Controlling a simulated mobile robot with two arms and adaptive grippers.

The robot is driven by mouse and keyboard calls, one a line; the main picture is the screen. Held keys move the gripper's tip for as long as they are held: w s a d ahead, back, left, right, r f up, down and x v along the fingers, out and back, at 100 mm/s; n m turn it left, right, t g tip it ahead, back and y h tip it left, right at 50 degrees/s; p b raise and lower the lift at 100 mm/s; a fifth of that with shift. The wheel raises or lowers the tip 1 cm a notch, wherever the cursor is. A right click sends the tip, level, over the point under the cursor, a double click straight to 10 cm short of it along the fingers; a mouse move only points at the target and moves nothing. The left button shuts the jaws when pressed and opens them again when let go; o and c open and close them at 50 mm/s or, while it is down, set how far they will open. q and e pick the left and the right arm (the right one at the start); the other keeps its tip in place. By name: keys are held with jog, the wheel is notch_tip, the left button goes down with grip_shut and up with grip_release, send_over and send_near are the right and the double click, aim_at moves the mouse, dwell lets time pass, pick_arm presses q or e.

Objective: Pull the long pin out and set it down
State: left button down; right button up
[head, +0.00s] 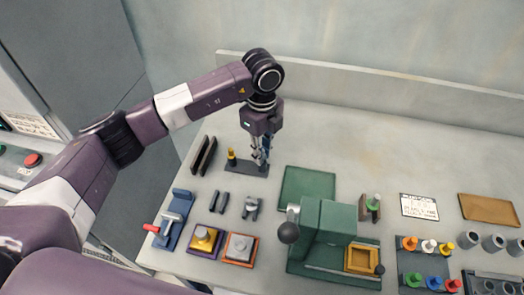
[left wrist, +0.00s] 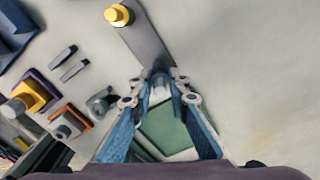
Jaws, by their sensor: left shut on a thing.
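A narrow dark grey base (head: 240,167) lies on the bench, and a short pin with a yellow head (head: 231,155) stands at its left end. My left gripper (head: 262,160) is over the right end of this base, pointing down. In the left wrist view my left gripper (left wrist: 159,85) is shut on a grey pin (left wrist: 159,71), of which only a small part shows between the fingertips. The base (left wrist: 146,42) and the yellow head (left wrist: 117,15) show beyond it. I cannot tell whether the held pin is still seated in the base. My right gripper is not in view.
A green mat (head: 308,187) lies right of the gripper, with a green press (head: 325,220) in front. Two dark upright plates (head: 204,155) stand left of the base. Yellow (head: 205,240) and grey (head: 240,246) blocks sit in front. The bench behind is clear.

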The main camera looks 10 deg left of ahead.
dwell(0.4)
pick_arm(q)
jog(key=shift+r, duration=0.25)
jog(key=shift+r+p, duration=1)
jog(key=shift+r, duration=0.5)
